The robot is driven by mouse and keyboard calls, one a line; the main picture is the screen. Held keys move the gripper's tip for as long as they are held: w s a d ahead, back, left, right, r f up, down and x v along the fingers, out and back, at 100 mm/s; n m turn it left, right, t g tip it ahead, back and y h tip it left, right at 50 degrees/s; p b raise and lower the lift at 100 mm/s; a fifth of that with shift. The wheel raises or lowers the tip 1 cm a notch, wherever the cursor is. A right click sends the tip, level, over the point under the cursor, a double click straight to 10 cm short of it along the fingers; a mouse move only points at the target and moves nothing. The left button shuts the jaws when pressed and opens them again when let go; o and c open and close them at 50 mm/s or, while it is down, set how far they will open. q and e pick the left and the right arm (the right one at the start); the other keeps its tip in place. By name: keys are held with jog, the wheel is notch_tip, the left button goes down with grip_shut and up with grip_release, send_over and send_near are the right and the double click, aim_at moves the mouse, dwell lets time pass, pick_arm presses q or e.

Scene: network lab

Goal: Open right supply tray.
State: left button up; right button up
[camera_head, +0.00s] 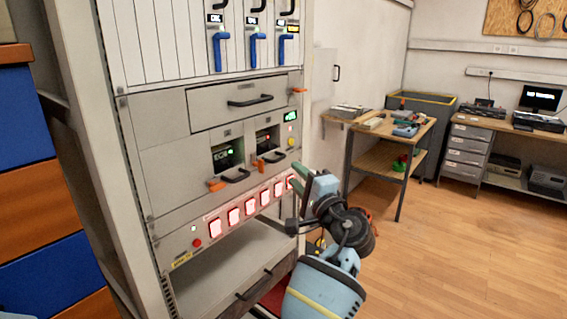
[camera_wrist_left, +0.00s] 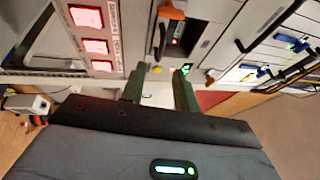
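The right supply tray (camera_head: 266,137) sits in the rack with a dark window and a red light. Its orange latch (camera_head: 258,164) and black handle (camera_head: 275,157) are at its lower edge. It looks flush with the rack front. In the left wrist view its black handle (camera_wrist_left: 157,38) and orange latch (camera_wrist_left: 172,12) show beyond the fingers. My left gripper (camera_head: 294,178) is below and right of the tray, beside the lit red switches, apart from the handle. In the wrist view its two green fingers (camera_wrist_left: 160,75) are spread with nothing between them. My right gripper is not visible.
The left supply tray (camera_head: 228,154) is beside it, with an orange latch and handle. A wide drawer (camera_head: 240,97) is above, a row of red switches (camera_head: 234,216) and an open shelf (camera_head: 225,265) below. A workbench (camera_head: 385,130) stands to the right, with clear floor (camera_head: 460,240) in front.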

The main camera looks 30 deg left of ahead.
aim_at(281, 159)
pick_arm(q)
jog(key=x, duration=0.6)
jog(key=shift+r+p, duration=0.15)
jog(key=shift+p, duration=0.25)
jog(key=shift+w+a, duration=0.35)
jog(key=shift+a, duration=0.25)
jog(key=shift+c, duration=0.3)
grip_shut()
